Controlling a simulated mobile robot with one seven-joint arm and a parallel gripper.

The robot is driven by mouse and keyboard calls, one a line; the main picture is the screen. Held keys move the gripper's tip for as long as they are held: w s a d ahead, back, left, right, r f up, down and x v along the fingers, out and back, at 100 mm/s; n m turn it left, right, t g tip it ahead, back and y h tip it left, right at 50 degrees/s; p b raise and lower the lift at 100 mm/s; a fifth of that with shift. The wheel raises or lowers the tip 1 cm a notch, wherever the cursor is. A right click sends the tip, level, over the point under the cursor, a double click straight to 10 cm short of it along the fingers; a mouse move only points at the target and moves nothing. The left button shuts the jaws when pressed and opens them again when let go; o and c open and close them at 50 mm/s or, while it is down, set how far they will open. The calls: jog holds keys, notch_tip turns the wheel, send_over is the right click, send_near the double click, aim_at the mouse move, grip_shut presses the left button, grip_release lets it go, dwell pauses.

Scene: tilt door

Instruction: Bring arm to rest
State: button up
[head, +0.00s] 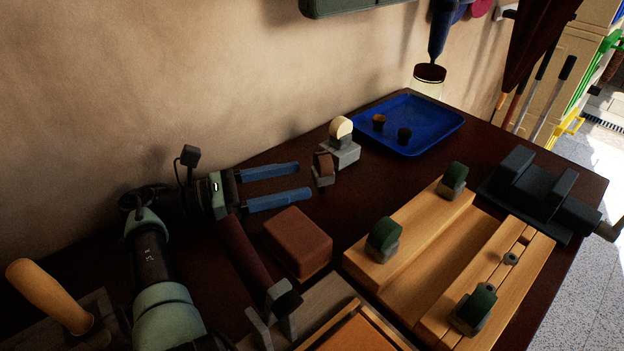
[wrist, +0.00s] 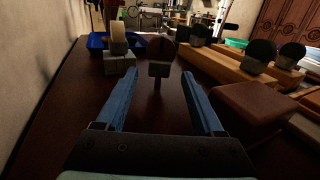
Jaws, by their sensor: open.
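My gripper (head: 305,182) is at the left of the dark workbench (head: 330,220) in the head view, held low along the wall. Its two blue fingers are spread apart, with nothing between them. In the wrist view the open fingers (wrist: 160,98) point along the bench. A small grey block with a brown disc (wrist: 159,68) stands just beyond the fingertips; it also shows in the head view (head: 323,170). A grey block with a cream disc (head: 341,143) stands behind it.
A reddish-brown block (head: 298,243) lies close to the right finger. A wooden frame (head: 415,240) with dark green knobs fills the bench's right side. A blue tray (head: 440,135) with small cups and a dark vise (head: 535,190) are farther off. The wall (head: 150,90) runs along the left.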

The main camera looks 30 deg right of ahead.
jog(key=shift+w+a, duration=0.15)
jog(key=shift+a, duration=0.5)
jog(key=shift+r, duration=0.15)
